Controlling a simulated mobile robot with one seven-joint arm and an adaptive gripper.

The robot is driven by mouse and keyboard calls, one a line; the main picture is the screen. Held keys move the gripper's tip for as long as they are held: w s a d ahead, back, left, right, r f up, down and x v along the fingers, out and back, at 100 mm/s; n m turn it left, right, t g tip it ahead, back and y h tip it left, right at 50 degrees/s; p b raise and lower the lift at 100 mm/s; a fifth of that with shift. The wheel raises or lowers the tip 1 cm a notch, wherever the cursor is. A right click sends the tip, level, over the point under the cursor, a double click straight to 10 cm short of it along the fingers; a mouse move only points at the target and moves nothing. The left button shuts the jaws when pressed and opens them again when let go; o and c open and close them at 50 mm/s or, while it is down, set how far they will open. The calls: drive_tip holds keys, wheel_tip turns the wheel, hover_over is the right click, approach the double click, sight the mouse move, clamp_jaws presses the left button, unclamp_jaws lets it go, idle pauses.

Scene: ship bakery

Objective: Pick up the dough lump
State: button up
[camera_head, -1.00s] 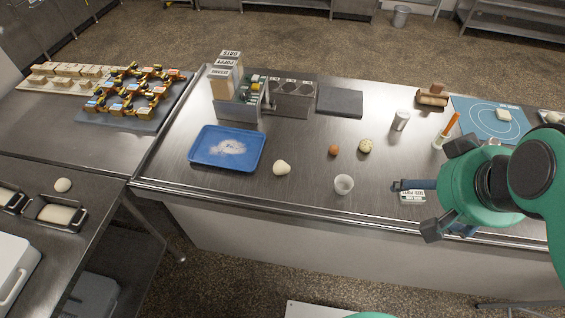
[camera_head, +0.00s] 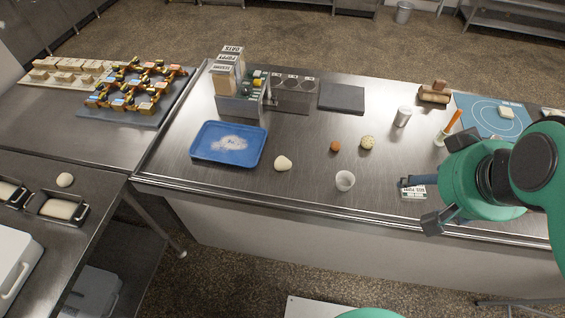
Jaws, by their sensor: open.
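A pale, rounded dough lump (camera_head: 283,163) lies on the steel worktop, just right of the blue tray (camera_head: 197,157). A similar pale lump (camera_head: 64,180) lies on the left counter behind the loaf tins. My gripper (camera_head: 416,204) is at the right, over the front part of the worktop. My green arm hides part of the right end of the worktop.
A small white cup (camera_head: 345,181), a brown ball (camera_head: 335,146) and a speckled ball (camera_head: 367,142) stand between the dough lump and my gripper. A labelled card (camera_head: 413,192) lies by my gripper. A metal shaker (camera_head: 402,116) and blue mat (camera_head: 473,108) are farther back.

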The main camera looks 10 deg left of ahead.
drive_tip(key=w+a+g+p, duration=0.2)
drive_tip(key=w+a, duration=0.4)
drive_tip(key=w, duration=0.4)
drive_tip(key=m+g+p, duration=0.2)
drive_tip(key=g+p, duration=0.1)
drive_tip(key=g, duration=0.1)
hover_over(283, 159)
wheel_tip(283, 159, down, 20)
drive_tip(key=shift+f, duration=0.25)
drive_tip(key=shift+w+a, duration=0.1)
drive_tip(key=shift+f, duration=4.3)
drive_tip(key=shift+f, duration=0.1)
drive_tip(key=shift+f+b, duration=0.35)
drive_tip(key=shift+f, duration=2.15)
